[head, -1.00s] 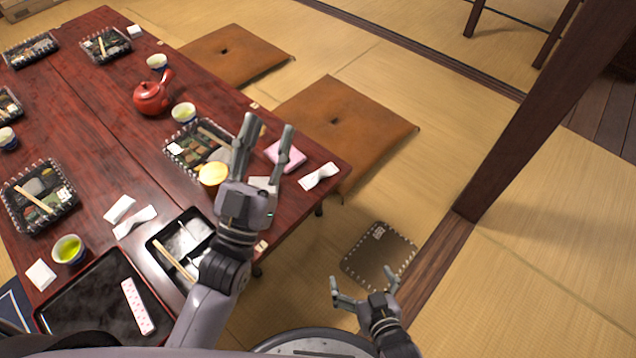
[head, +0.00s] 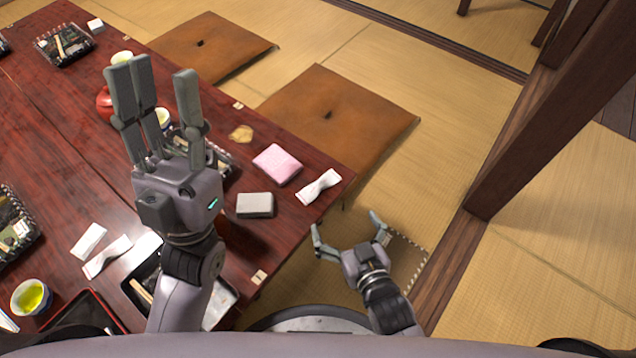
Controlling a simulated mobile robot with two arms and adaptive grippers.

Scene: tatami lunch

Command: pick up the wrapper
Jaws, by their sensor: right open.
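A flat dark, see-through sheet with a white-dashed edge (head: 408,262) lies on the tatami; it may be the wrapper. My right gripper (head: 346,225) is open and empty, overlapping the sheet's left side in the picture, and its arm hides much of it. I cannot tell its height above the floor. White twisted papers also lie on the table, one at the right corner (head: 318,187) and one at the lower left (head: 107,256). My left gripper (head: 155,88) is open over the table with its fingers spread, hiding part of a lunch tray and the red teapot.
The red-brown table (head: 60,140) fills the left, with a pink packet (head: 277,165), a grey block (head: 255,205) and a green tea cup (head: 32,297) on it. Brown cushions (head: 340,115) lie beyond. A dark wooden post (head: 535,120) stands at right. Tatami between is clear.

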